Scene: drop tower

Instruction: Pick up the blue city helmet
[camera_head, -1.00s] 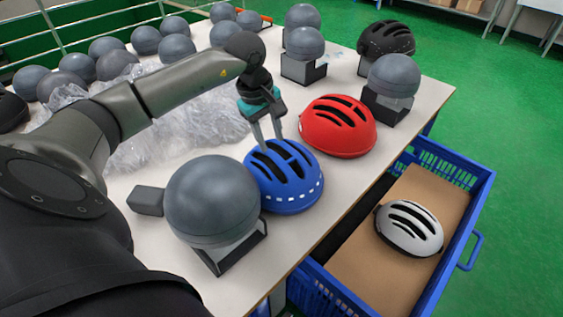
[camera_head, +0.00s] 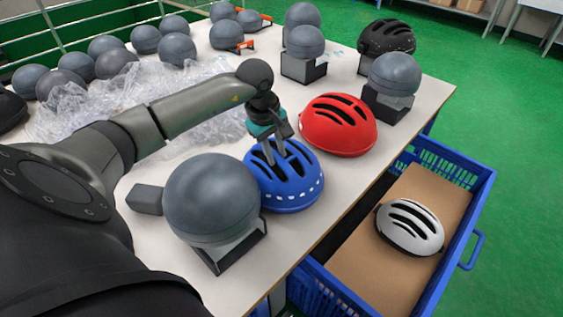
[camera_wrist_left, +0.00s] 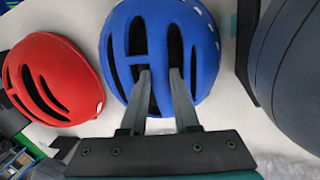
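The blue city helmet (camera_head: 292,187) lies on the table, dome up, with dark vents and pale marks along its rim. It also shows in the left wrist view (camera_wrist_left: 205,48), large at the top middle. My left gripper (camera_head: 276,159) points down over the helmet's top. Its two fingers stand apart; in the left wrist view the fingertips (camera_wrist_left: 160,72) are at two vents, on either side of a blue rib. I cannot tell whether they touch the rib. The helmet rests on the table. My right gripper is not in view.
A red helmet (camera_head: 338,125) lies close behind the blue one. A grey ball on a stand (camera_head: 211,199) is close at its left. A blue crate (camera_head: 463,222) with a white helmet (camera_head: 410,227) stands beside the table. Clear plastic wrap (camera_head: 100,118) lies behind my arm.

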